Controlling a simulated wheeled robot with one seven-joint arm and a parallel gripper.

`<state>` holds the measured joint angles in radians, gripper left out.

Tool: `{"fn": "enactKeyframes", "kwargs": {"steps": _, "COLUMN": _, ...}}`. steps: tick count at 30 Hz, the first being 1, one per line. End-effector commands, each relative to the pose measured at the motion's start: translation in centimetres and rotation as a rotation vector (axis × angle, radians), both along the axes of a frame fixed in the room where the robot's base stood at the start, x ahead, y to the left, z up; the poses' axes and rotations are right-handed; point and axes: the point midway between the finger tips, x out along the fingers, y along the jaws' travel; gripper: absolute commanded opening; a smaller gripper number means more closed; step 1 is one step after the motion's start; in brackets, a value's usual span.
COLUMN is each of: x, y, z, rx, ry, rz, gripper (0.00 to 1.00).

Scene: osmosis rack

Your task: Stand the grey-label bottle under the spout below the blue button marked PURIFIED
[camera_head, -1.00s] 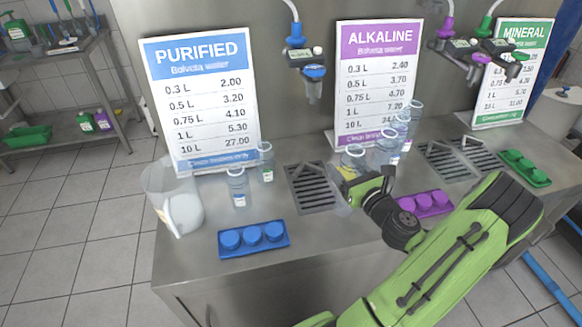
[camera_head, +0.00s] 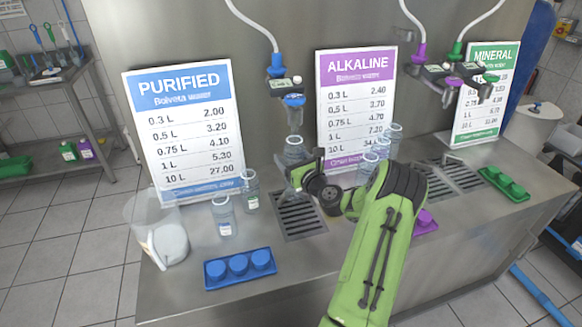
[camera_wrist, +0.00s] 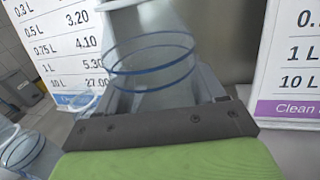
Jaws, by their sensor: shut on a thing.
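My gripper (camera_head: 303,178) is shut on a clear bottle (camera_head: 294,150). The bottle's open mouth lies just below the clear nozzle of the blue-topped spout (camera_head: 293,100), between the PURIFIED and ALKALINE signs. The bottle looks near upright, over the slotted drain grate (camera_head: 297,215). I cannot tell whether its base touches the grate. Its label is hidden, so its colour does not show. In the wrist view the clear bottle (camera_wrist: 150,65) stands between the jaws, its rim rings seen from above.
Two clear bottles (camera_head: 224,216) (camera_head: 250,190) and a clear pitcher (camera_head: 165,243) stand to the left. A tray of blue caps (camera_head: 239,268) lies in front. Several bottles (camera_head: 385,145) stand right of my gripper, by the ALKALINE sign (camera_head: 355,100).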

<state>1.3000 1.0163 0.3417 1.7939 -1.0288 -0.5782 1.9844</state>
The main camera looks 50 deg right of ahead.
Motion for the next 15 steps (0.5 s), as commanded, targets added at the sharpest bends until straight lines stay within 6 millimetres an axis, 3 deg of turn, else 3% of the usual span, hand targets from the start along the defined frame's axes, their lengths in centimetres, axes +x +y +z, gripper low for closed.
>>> {"fn": "enactKeyframes", "kwargs": {"steps": 5, "x": 0.0, "y": 0.0, "z": -3.7, "rx": 0.002, "ry": 0.001, "rz": 0.001, "gripper": 0.40}}
{"fn": "enactKeyframes", "kwargs": {"steps": 14, "x": 0.0, "y": 0.0, "z": -3.8, "rx": 0.000, "ry": 0.001, "rz": 0.000, "gripper": 0.40}}
{"fn": "enactKeyframes", "kwargs": {"steps": 15, "x": 0.0, "y": 0.0, "z": -3.8, "rx": 0.000, "ry": 0.001, "rz": 0.000, "gripper": 0.72}}
